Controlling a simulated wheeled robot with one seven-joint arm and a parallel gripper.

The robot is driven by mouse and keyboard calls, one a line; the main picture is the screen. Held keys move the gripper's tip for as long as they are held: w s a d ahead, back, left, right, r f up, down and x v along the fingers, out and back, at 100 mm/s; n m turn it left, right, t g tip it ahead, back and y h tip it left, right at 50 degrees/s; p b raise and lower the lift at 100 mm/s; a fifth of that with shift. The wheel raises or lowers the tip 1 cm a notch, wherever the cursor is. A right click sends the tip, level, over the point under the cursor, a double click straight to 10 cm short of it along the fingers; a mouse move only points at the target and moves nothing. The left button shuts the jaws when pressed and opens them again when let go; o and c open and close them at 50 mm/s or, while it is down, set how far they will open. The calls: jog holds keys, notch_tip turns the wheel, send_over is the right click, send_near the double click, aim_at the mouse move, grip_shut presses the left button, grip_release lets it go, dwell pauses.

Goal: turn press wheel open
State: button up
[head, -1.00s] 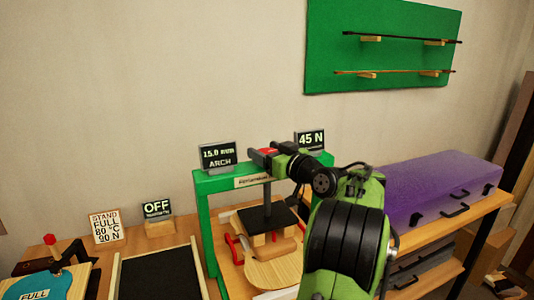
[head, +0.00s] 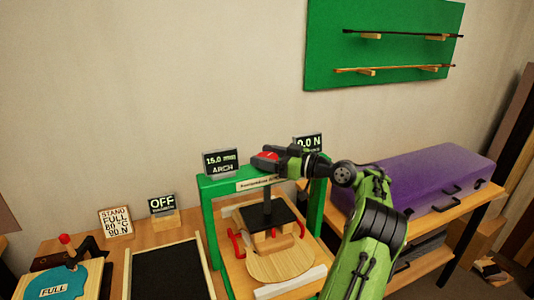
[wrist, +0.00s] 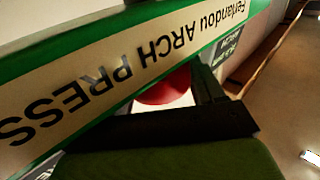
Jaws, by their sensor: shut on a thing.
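The press is a green frame (head: 208,225) on the bench with a dark pressing plate (head: 285,213) under its crossbeam. The red press wheel (head: 266,156) sits on top of the beam, mostly hidden by my gripper (head: 264,161). My gripper is shut on the wheel at the beam's top. In the wrist view, part of the red wheel (wrist: 165,90) shows behind the beam's label and beside a dark finger. The left display (head: 221,162) reads 15.0 and ARCH. The right display (head: 307,143) reads 0.0 N, partly covered by my arm.
A wooden violin plate (head: 282,264) lies under the press near red clamps. A purple case (head: 425,180) stands on the shelf at right. A dark tray (head: 167,272), an OFF display (head: 162,204) and a STAND FULL sign (head: 116,221) are at left.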

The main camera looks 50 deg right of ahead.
jog(key=o, duration=1)
jog(key=shift+a+r, duration=0.1)
jog(key=shift+a, duration=0.05)
jog(key=shift+c, duration=0.2)
